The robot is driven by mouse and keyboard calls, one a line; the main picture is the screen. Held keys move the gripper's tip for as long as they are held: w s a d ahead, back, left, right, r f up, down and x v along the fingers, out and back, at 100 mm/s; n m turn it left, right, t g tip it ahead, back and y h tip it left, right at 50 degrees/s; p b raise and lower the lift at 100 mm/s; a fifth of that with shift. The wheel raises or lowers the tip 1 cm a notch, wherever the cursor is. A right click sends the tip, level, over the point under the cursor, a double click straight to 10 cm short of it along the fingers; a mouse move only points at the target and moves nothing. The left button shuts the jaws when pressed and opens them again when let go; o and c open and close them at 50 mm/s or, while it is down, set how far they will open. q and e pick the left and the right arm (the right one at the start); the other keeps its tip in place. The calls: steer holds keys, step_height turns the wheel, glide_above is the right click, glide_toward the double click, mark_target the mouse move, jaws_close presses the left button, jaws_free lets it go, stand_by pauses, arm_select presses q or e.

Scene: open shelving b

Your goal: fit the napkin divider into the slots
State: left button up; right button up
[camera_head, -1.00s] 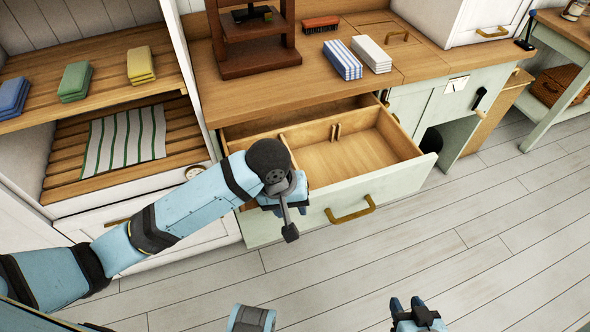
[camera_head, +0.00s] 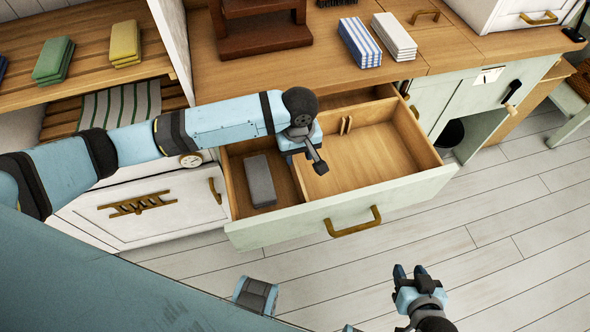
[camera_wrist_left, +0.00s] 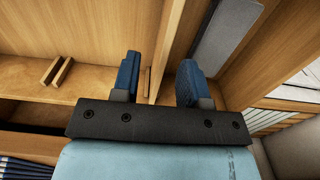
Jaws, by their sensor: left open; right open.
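The open drawer (camera_head: 345,208) has a thin upright wooden board (camera_head: 297,180) running front to back, left of its middle; I take it for the napkin divider. A pair of small wooden strips forming a slot (camera_head: 346,125) stands on the back wall, right of the board; it also shows in the left wrist view (camera_wrist_left: 57,70). My left gripper (camera_head: 311,158) is open above the board. In the left wrist view its fingers (camera_wrist_left: 158,82) lie to either side of the board (camera_wrist_left: 172,45); contact is unclear. My right gripper (camera_head: 411,272) is open and empty, in front of the drawer.
A grey block (camera_head: 260,180) lies in the drawer's narrow left compartment. The wide right compartment (camera_head: 370,160) is empty. Striped (camera_head: 360,42) and white (camera_head: 394,36) napkin stacks lie on the counter beside a dark wooden stand (camera_head: 262,35). Green and yellow stacks sit on the left shelf.

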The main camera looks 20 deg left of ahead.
mark_target(295, 162)
arm_select(q)
steer(key=f, duration=0.4)
steer(key=a+f, duration=0.1)
steer(key=f, duration=0.1)
steer(key=shift+f+b, duration=0.2)
steer(key=shift+b, duration=0.15)
steer(key=shift+c, duration=0.2)
jaws_close()
